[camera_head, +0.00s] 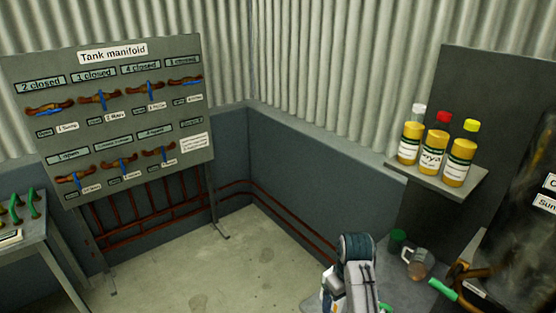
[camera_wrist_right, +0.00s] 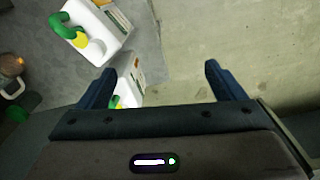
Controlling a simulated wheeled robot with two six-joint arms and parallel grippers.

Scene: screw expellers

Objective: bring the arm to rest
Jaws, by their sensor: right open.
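My right gripper (camera_wrist_right: 159,80) is open in the wrist view, its two dark blue fingers wide apart with nothing held between them. A white jug with a green top part and yellow cap (camera_wrist_right: 100,28) is beyond the left finger. A second white container (camera_wrist_right: 131,72) shows just inside that finger, partly hidden by the gripper; I cannot tell whether they touch. In the head view, my right arm stands at the bottom centre-right, beside the grey bench. My left gripper is not in view.
A glass mug (camera_head: 417,264) and green cup (camera_head: 398,238) stand on the bench. Three yellow bottles stand on a wall shelf (camera_head: 440,178). A dark drum (camera_head: 520,220) is at right. The manifold board (camera_head: 110,125) and a side table (camera_head: 30,240) are left. Concrete floor between is clear.

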